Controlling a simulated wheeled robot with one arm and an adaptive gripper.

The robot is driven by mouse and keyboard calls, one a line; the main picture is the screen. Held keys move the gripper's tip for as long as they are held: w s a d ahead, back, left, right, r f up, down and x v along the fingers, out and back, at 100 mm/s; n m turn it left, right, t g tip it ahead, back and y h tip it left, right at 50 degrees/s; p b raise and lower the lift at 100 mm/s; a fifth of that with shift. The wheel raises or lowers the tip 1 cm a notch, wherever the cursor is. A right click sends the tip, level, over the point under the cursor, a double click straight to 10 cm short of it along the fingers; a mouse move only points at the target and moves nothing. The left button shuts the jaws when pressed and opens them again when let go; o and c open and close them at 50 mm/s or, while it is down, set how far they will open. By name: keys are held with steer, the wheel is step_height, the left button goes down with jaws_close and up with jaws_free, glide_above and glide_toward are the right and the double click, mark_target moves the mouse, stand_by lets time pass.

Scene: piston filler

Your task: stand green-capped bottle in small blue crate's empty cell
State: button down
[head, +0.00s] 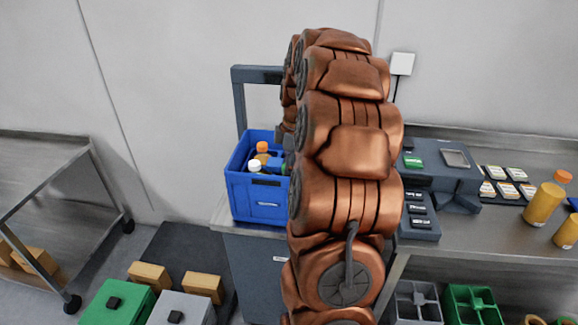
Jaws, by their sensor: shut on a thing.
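The small blue crate (248,198) stands on the left end of the grey bench in the head view. An orange-capped bottle (262,148) and a white-capped bottle (254,166) show inside it. My gripper (284,148) is at the crate's right side, mostly hidden behind my copper arm. It is shut on the green-capped bottle, of which only a small green patch (284,169) shows at the crate's right rim. The bottle's body, its base and the cell below it are hidden, so I cannot tell whether it touches the crate floor.
A dark grey frame (239,100) rises behind the crate. A grey device (440,165) and orange-yellow bottles (543,203) stand on the bench to the right. Green and grey boxes (112,303) are on the floor at lower left. A steel table (40,165) stands far left.

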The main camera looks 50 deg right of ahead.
steer(key=shift+f, duration=0.1)
steer(key=c, duration=0.8)
jaws_free()
steer(key=shift+s+d+r+b, duration=0.2)
steer(key=shift+r+b, duration=0.35)
steer(key=shift+r, duration=1.5)
steer(key=shift+s+d+r+b, duration=0.15)
steer(key=shift+r+b, duration=0.35)
steer(key=shift+r, duration=1.5)
steer(key=shift+s+d+r+b, duration=0.2)
steer(key=shift+r+b, duration=0.35)
steer(key=shift+r, duration=1.5)
steer(key=shift+a, duration=0.1)
